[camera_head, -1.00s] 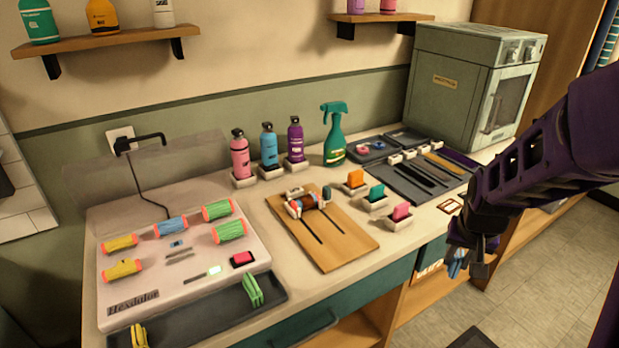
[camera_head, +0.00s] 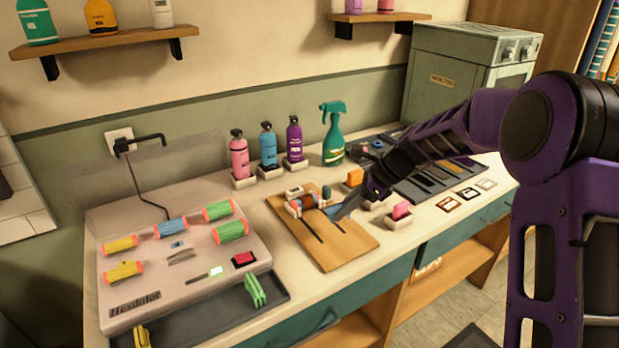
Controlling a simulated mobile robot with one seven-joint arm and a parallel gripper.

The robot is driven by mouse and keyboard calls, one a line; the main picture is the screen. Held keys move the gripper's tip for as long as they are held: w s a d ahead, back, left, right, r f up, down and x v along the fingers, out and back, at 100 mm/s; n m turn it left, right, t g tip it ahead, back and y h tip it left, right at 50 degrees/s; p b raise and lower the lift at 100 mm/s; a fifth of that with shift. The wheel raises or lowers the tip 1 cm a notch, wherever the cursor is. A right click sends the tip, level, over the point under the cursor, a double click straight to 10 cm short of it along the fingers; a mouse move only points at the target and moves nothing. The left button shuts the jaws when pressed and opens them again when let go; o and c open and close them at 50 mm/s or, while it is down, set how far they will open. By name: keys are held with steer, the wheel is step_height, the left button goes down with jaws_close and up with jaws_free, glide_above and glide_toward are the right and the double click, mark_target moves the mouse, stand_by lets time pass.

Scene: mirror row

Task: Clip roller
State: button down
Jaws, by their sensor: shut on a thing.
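A roller (camera_head: 305,202) with a brownish wrap and blue showing lies across a small stand on the wooden board (camera_head: 335,245). My gripper (camera_head: 358,203) is just right of the roller, shut on a blue clip (camera_head: 345,209). The clip points left toward the roller's right end; I cannot tell whether they touch. Yellow, blue and green rollers sit on the white Hexdalor heater (camera_head: 190,275). Green clips (camera_head: 255,290) and a yellow clip (camera_head: 141,336) stand in the dark tray (camera_head: 205,318).
Pink, blue and purple bottles (camera_head: 267,148) and a green spray bottle (camera_head: 333,135) stand behind the board. A dark tray of tools (camera_head: 440,180) lies beneath my forearm.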

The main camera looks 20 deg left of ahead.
steer(key=w+a+m+t+y, duration=0.1)
steer(key=a+m+t, duration=0.1)
steer(key=w+a+r+m+t+y, duration=0.1)
steer(key=a+m+t, duration=0.1)
steer(key=a, duration=0.1)
steer(key=w+a+m+t+y, duration=0.1)
steer(key=a+m, duration=0.1)
steer(key=shift+w+a+r+t, duration=0.25)
steer(key=shift+a+r+t, duration=0.05)
steer(key=shift+r+t, duration=0.1)
steer(key=w+a+m+t, duration=0.2)
steer(key=m+t, duration=0.1)
steer(key=shift+w+a+r+t, duration=0.15)
steer(key=shift+a+r+t, duration=0.15)
steer(key=shift+a+r, duration=0.1)
steer(key=shift+f, duration=0.15)
steer(key=shift+f+b, duration=2.1)
steer(key=shift+f, duration=1)
